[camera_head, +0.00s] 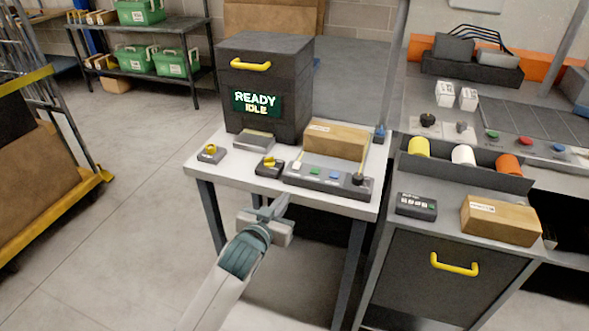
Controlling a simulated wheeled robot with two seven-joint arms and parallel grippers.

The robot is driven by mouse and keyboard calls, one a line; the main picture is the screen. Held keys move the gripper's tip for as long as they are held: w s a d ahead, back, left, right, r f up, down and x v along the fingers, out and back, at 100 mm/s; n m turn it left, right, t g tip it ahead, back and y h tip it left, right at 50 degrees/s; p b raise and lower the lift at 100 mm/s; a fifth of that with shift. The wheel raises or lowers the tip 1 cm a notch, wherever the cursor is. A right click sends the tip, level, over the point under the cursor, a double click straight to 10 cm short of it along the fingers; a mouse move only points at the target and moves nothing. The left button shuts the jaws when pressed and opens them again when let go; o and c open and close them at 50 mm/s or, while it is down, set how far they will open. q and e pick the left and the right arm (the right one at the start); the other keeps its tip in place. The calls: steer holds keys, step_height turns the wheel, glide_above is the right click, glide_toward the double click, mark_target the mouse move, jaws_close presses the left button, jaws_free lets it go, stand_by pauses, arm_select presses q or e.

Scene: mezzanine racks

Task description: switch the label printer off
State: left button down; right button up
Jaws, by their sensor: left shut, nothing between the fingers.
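The label printer seems to be the dark box (265,60) with a yellow handle, standing at the back of a small white table (232,175). Its green-lit display (256,103) reads READY and IDLE. A grey box with a yellow knob (210,153) sits at the table's left front. A dark box with a yellow knob (269,166) sits at the front middle. A button panel (328,180) with white, green and blue buttons and a black knob is right of it. My left gripper (275,208) is shut and empty, just in front of the table's front edge, apart from the switches. My right gripper is out of view.
A cardboard box (335,140) stands behind the button panel. On the right, a bench holds a small keypad (417,206), a parcel (500,221) and coloured rolls (463,155). A yellow-railed cart (45,180) stands far left. The floor between is clear.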

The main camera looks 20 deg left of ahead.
mark_target(294, 172)
arm_select(q)
step_height(294, 172, up, 11)
steer(key=s+t, duration=0.1)
steer(key=shift+s+a+f+n+t, duration=0.15)
steer(key=shift+a+n+t, duration=0.1)
steer(key=shift+n+t, duration=0.05)
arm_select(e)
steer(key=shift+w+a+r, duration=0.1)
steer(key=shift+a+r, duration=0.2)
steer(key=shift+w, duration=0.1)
